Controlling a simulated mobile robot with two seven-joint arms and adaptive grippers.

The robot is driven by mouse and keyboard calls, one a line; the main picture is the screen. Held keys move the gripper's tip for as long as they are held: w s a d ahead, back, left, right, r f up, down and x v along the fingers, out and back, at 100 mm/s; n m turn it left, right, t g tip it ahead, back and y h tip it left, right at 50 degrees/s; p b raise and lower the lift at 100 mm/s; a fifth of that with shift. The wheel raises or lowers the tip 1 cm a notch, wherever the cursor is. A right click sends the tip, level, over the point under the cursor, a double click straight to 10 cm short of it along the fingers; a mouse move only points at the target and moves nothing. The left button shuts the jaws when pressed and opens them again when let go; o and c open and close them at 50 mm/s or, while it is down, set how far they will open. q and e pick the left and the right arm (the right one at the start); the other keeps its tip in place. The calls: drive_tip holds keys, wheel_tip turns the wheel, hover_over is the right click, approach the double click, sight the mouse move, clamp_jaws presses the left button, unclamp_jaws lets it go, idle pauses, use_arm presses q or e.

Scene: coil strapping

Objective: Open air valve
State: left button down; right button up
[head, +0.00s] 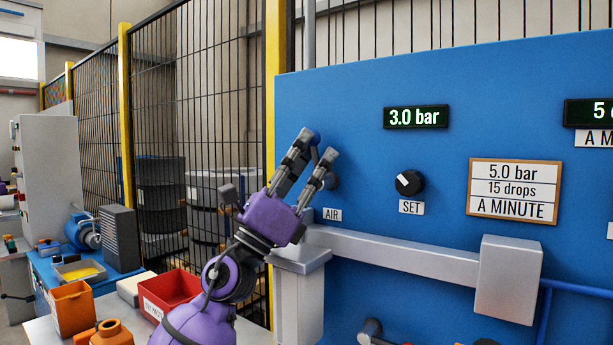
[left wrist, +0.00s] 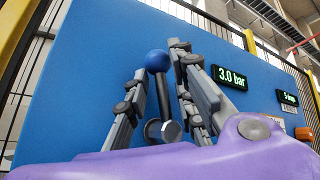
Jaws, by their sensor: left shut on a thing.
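The air valve is a lever with a blue ball end (left wrist: 157,60) and a grey hub (left wrist: 162,131) on the blue panel, above the AIR label (head: 332,214). In the left wrist view the lever stands upright, ball at the top. My left gripper (head: 318,146) is at the valve, with its fingers on either side of the lever and shut on it. In the head view the fingers hide most of the lever. My right gripper is not in view.
A green display (head: 415,117) reads 3.0 bar above the SET knob (head: 409,182). A sign (head: 514,190) reads 5.0 bar, 15 drops a minute. A grey rail (head: 400,252) and box (head: 508,277) jut out below. A red bin (head: 172,290) stands at lower left.

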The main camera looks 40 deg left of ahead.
use_arm(q)
drive_tip(key=m+g+h+b, duration=0.1)
drive_tip(key=m+h, duration=0.1)
drive_tip(key=m, duration=0.1)
drive_tip(key=d+m+g+h+b, duration=0.1)
drive_tip(key=m+g+h, duration=0.1)
drive_tip(key=m+h, duration=0.1)
drive_tip(key=shift+r+h, duration=0.1)
drive_tip(key=shift+h, duration=0.2)
drive_tip(key=shift+d+m+g, duration=0.1)
drive_tip(key=shift+m+g, duration=0.2)
drive_tip(key=shift+m, duration=0.1)
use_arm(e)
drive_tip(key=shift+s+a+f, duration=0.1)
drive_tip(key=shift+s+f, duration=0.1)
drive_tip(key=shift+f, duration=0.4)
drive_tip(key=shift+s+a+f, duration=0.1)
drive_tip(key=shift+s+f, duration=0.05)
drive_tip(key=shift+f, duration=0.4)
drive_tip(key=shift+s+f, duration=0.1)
use_arm(q)
drive_tip(key=c, duration=1.8)
unclamp_jaws()
drive_tip(key=shift+o, duration=0.6)
drive_tip(key=shift+d, duration=0.1)
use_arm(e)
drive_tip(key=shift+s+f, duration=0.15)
